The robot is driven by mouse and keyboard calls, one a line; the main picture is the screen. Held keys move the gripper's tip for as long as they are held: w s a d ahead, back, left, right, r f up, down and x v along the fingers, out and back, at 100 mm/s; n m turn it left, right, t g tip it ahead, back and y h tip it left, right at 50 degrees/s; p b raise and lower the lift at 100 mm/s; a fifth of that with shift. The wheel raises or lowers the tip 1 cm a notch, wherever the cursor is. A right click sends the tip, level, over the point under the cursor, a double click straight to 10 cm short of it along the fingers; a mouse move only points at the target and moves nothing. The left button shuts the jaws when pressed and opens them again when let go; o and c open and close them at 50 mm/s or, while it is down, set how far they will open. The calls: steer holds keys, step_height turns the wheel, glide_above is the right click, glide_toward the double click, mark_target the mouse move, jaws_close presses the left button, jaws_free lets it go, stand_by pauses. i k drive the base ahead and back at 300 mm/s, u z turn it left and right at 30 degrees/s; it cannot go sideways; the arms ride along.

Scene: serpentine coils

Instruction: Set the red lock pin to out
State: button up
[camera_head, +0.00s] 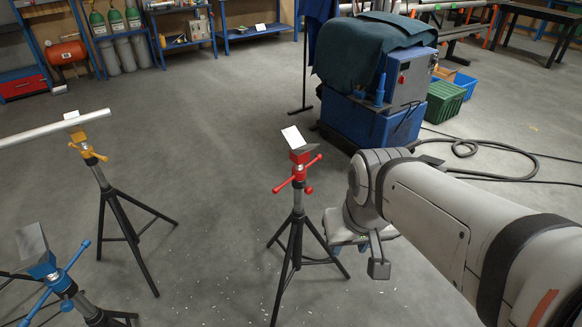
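A red-headed stand (297,172) stands upright on a black tripod at the middle of the camera_head view. Its red head carries a dark V-shaped top with a white tag. Below the head are a red cross handle and a small red knob (309,190) on the right side, which looks like the red lock pin. Whether the pin is in or out is too small to tell. My gripper (366,247) hangs at the end of my arm, right of the red stand and apart from it in the picture. One dark finger pad shows; the rest is hard to make out.
A yellow stand (88,150) is at the left, near a long pale pipe (45,129). A blue stand (50,275) is at lower left. A blue machine (365,121) under a dark cloth stands behind, with cables (490,178) on the floor.

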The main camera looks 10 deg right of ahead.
mark_target(308, 190)
steer(key=z, duration=1.05)
steer(key=k, duration=0.85)
steer(key=u, duration=0.7)
steer(key=i, duration=1)
steer(key=u, duration=0.05)
